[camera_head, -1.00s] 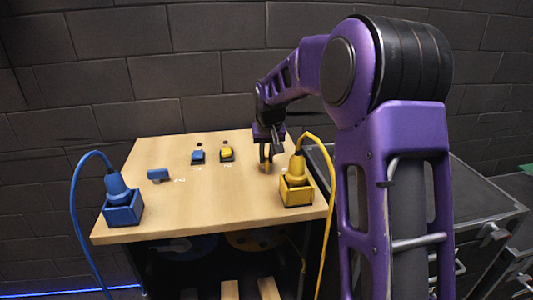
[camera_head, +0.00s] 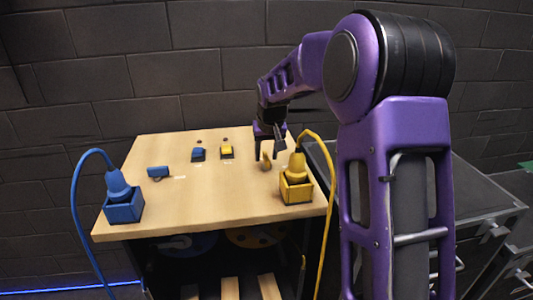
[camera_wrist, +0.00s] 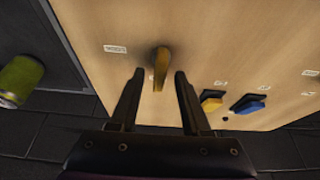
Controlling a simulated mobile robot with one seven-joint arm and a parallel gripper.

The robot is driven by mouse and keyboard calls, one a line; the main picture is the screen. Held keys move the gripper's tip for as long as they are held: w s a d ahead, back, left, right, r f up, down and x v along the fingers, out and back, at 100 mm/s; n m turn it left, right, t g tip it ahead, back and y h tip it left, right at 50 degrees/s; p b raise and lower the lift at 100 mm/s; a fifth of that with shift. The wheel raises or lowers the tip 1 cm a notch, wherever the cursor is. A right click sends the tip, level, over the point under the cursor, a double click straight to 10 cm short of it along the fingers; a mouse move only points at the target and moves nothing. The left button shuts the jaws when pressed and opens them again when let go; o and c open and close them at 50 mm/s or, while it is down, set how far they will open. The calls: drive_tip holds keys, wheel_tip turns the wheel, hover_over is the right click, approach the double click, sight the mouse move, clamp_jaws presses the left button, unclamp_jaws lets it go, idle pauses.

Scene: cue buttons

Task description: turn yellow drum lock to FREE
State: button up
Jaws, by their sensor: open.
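The yellow drum lock is a small yellow knob (camera_head: 265,161) on the right part of the wooden tabletop. In the wrist view, its elongated handle (camera_wrist: 161,70) lies lengthwise between my fingers, its long side roughly parallel to them. A white label lies to the left of it in that view, and another is partly hidden beside it; I cannot read them. My gripper (camera_head: 269,151) is open and empty, just above the knob. In the wrist view, the fingers (camera_wrist: 160,76) stand on either side of the knob with a gap on both sides.
A yellow plug in a yellow socket box (camera_head: 297,191) stands close by at the front right. A blue one (camera_head: 123,212) is at the front left. A blue knob (camera_head: 158,172), a blue button (camera_head: 198,154) and a yellow button (camera_head: 227,151) sit on the wooden table (camera_head: 210,205).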

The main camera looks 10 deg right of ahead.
drive_tip(key=p+v, duration=0.1)
drive_tip(key=v, duration=1.6)
drive_tip(key=shift+r+p, duration=0.3)
